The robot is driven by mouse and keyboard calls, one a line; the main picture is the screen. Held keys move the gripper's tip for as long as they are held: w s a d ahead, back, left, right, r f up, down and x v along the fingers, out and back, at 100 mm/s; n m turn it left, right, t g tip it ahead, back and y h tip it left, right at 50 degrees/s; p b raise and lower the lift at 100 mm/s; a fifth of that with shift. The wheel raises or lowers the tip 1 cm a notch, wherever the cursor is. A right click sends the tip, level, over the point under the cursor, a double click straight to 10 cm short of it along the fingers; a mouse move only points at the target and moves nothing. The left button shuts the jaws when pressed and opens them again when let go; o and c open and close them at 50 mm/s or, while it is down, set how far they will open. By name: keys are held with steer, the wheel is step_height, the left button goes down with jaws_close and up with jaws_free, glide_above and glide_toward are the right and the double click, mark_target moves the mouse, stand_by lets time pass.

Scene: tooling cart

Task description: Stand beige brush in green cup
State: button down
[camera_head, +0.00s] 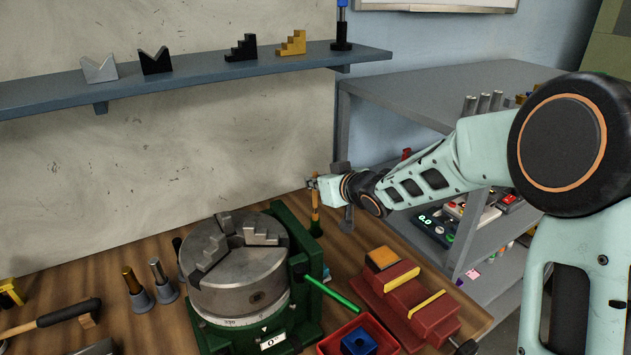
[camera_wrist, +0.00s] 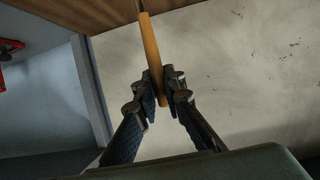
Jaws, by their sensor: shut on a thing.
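My gripper (camera_head: 314,184) is over the back of the wooden bench, behind the chuck. In the wrist view my gripper (camera_wrist: 164,92) is shut on the tan handle of the beige brush (camera_wrist: 151,48). In the head view the beige brush (camera_head: 315,208) hangs close to upright below the fingers. A small dark green thing, which looks like the green cup (camera_head: 316,230), shows right at the brush's lower end. I cannot tell whether the brush end is inside it or just above or behind it. The cup does not show clearly in the wrist view.
A grey chuck on a green base (camera_head: 305,235) stands left of the brush, its green lever (camera_head: 333,290) pointing right. A red vise (camera_head: 425,315) and red bin (camera_head: 335,345) are in front. A grey shelf unit (camera_head: 375,85) stands right, and a wall shelf (camera_head: 200,75) hangs behind.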

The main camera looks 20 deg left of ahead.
mark_target(316, 194)
steer(key=shift+f+b, duration=1.6)
steer(key=shift+f, duration=0.45)
stand_by(1.4)
steer(key=c, duration=1.5)
jaws_free()
steer(key=shift+c, duration=0.2)
steer(key=shift+r, duration=0.2)
steer(key=shift+r+p, duration=2.8)
steer(key=shift+r, duration=0.1)
